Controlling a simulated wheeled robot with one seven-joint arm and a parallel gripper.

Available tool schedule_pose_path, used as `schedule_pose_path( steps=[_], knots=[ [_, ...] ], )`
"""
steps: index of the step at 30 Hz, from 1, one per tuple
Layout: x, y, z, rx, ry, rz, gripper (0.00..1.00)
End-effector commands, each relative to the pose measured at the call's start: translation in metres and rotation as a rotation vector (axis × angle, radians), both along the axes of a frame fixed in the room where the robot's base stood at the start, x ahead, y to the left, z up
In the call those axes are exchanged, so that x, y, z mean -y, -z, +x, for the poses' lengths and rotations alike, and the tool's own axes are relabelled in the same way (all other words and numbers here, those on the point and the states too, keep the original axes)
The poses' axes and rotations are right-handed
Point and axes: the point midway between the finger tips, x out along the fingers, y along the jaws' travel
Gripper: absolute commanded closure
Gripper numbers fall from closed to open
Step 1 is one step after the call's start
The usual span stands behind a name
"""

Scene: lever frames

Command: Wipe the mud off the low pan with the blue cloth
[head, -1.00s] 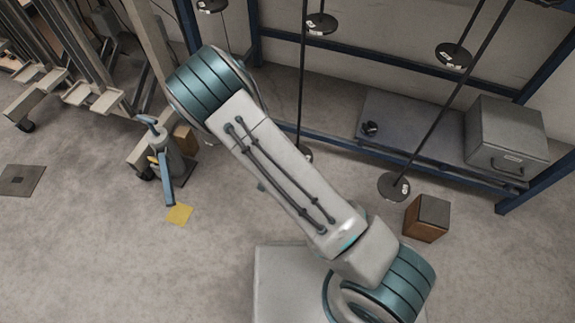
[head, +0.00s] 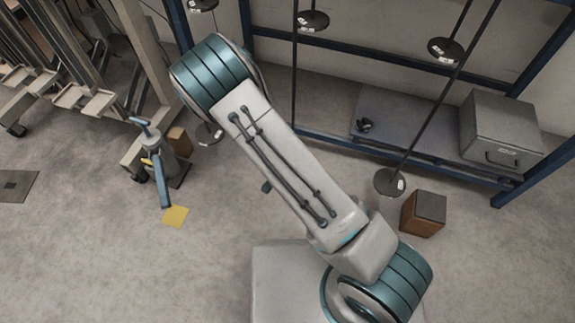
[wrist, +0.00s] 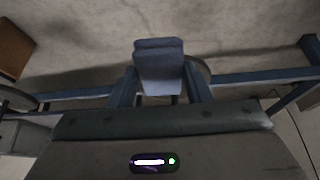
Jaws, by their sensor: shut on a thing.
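My gripper (wrist: 160,88) shows in the wrist view, its blue fingers shut on the blue cloth (wrist: 158,66), a folded pad. A round grey pan (wrist: 201,72) shows partly behind the cloth; whether they touch I cannot tell. In the head view my arm hides the gripper and cloth. Dark round pans hang on rods there. One low pan (head: 389,182) hangs at the right, and another (head: 208,134) shows beside my arm at the left. I cannot tell which pan carries mud; none is clear in these frames.
A blue frame (head: 425,160) with a shelf stands at the back, holding a grey case (head: 500,130). A wooden block (head: 423,213) stands on the floor in front. At the left are a grey and blue stand (head: 160,160) and a yellow sheet (head: 175,216). The lower left floor is clear.

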Motion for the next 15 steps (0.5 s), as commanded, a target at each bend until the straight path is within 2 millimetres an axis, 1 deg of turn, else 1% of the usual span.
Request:
schedule_pose_path(
  steps=[15],
  knots=[
    [-0.022, 0.0, 0.006, -0.002, -0.007, 0.001, 0.92]
  ],
)
